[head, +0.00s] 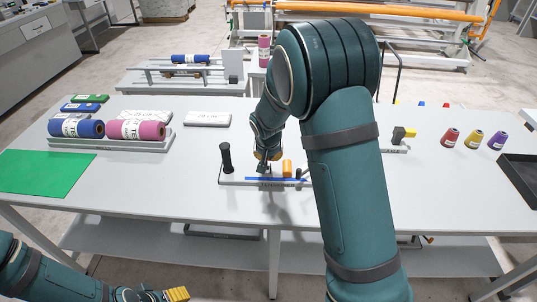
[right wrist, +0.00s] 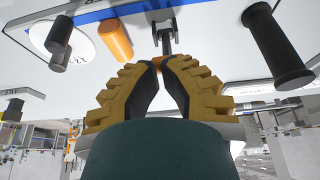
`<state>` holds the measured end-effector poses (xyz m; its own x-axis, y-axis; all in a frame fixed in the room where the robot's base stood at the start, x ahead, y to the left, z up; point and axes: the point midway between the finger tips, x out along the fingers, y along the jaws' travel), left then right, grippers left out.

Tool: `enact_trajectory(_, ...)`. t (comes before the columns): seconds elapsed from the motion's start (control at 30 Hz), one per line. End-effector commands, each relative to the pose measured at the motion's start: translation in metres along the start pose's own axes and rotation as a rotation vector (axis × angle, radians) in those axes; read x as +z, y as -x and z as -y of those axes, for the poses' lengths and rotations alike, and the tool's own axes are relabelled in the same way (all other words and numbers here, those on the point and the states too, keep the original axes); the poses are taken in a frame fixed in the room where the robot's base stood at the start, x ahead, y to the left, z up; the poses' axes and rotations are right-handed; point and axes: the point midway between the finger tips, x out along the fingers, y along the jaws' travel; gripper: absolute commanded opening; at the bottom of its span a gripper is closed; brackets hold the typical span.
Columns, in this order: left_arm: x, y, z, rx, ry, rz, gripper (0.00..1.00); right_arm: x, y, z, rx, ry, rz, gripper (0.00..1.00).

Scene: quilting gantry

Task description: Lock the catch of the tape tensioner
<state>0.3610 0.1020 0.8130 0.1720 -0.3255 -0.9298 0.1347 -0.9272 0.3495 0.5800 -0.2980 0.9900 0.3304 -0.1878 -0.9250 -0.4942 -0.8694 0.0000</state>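The tape tensioner (head: 240,181) is a pale base plate on the table with a black post at its left, an orange roller (head: 287,168), a small black peg and a blue strip. The orange roller also shows in the right wrist view (right wrist: 115,41). My right gripper (head: 263,168) is low over the plate, between the black post and the orange roller. In the right wrist view its yellow fingers (right wrist: 159,64) come close together at a dark lever (right wrist: 166,38), probably the catch, with an orange-brown end. Whether they grip it is unclear. My left gripper (head: 177,294) is at the bottom left, away from the tensioner.
A rack with blue and pink rolls (head: 137,130) stands at the left, behind a green mat (head: 45,172). Several coloured spools (head: 473,140) and a black tray (head: 520,172) are at the right. The table front left of the tensioner is clear. My right arm hides part of the table.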

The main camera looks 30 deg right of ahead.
Motion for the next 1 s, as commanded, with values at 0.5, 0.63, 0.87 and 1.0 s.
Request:
enact_trajectory(0.5, -0.001, 0.008, -0.003, 0.0, 0.0, 0.0, 0.65, -0.004, 0.01, 0.0, 0.0, 0.0, 0.0, 0.0)
enact_trajectory(0.63, -0.001, 0.011, -0.004, 0.0, 0.0, 0.0, 0.65, -0.006, 0.015, 0.0, 0.0, 0.0, 0.0, 0.0)
enact_trajectory(0.87, -0.001, 0.011, -0.004, 0.0, 0.0, 0.0, 0.65, -0.006, 0.015, 0.0, 0.0, 0.0, 0.0, 0.0)
enact_trajectory(1.0, -0.002, 0.011, -0.004, 0.0, 0.0, -0.001, 0.65, -0.006, 0.015, 0.0, 0.0, 0.0, 0.0, 0.0)
